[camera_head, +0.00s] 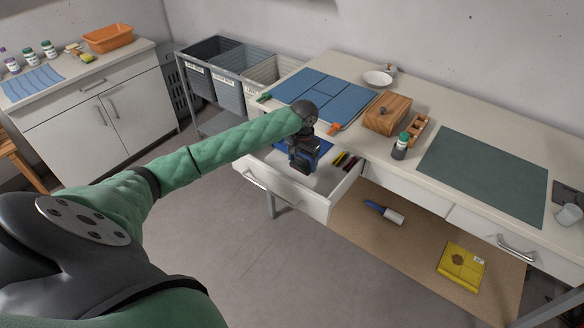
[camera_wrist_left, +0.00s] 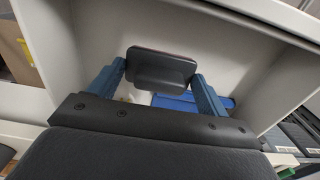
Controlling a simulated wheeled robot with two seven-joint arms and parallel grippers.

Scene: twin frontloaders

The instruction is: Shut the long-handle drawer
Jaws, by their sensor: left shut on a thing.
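The long-handle drawer (camera_head: 290,193) stands pulled open under the left part of the workbench, its long bar handle (camera_head: 268,190) on its front. My left gripper (camera_head: 302,163) points down into the open drawer. In the left wrist view its blue fingers (camera_wrist_left: 160,78) are shut on a dark block-like thing (camera_wrist_left: 160,65) with a flat, wider plate. This thing is held over the pale drawer floor; whether it touches the floor cannot be told. My left gripper is not on the handle. My right gripper is not in view.
Red, yellow and dark slim items (camera_head: 345,161) and a blue item (camera_wrist_left: 185,103) lie in the drawer. A second drawer with a shorter handle (camera_head: 517,248) is shut at right. Grey floor in front is clear.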

